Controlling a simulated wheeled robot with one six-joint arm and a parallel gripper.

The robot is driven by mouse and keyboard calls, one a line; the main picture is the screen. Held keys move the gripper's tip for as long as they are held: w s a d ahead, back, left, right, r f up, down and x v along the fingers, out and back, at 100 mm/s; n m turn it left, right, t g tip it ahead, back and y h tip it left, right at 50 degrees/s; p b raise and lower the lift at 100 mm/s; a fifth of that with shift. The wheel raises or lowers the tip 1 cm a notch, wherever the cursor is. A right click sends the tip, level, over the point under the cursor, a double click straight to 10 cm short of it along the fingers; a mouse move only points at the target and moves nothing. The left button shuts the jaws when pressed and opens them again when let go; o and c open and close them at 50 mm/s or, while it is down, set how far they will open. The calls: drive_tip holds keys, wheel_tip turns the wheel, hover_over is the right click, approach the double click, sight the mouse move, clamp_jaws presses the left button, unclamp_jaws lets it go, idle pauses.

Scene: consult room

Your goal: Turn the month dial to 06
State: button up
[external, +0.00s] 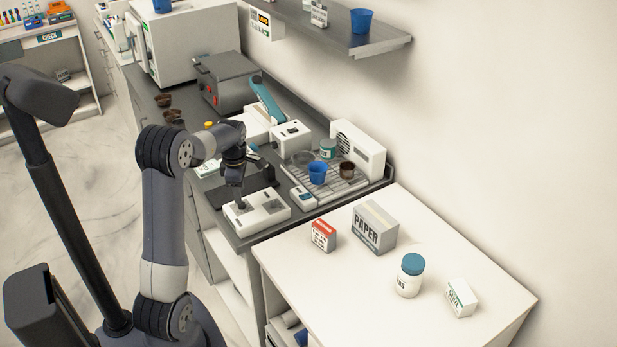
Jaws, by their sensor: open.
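A second dark recess shows on the right part of the device.
A wire rack (335,187) with a blue cup (318,172) and a dark cup (347,170) stands behind the device. A small white gadget (302,197) sits close to its right. The white table (350,290) at right holds a paper box (374,228), a bottle (409,276) and small cartons.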

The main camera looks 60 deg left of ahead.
drive_tip(key=shift+f, duration=2.2)
drive_tip(key=shift+c, duration=0.2)
clamp_jaws()
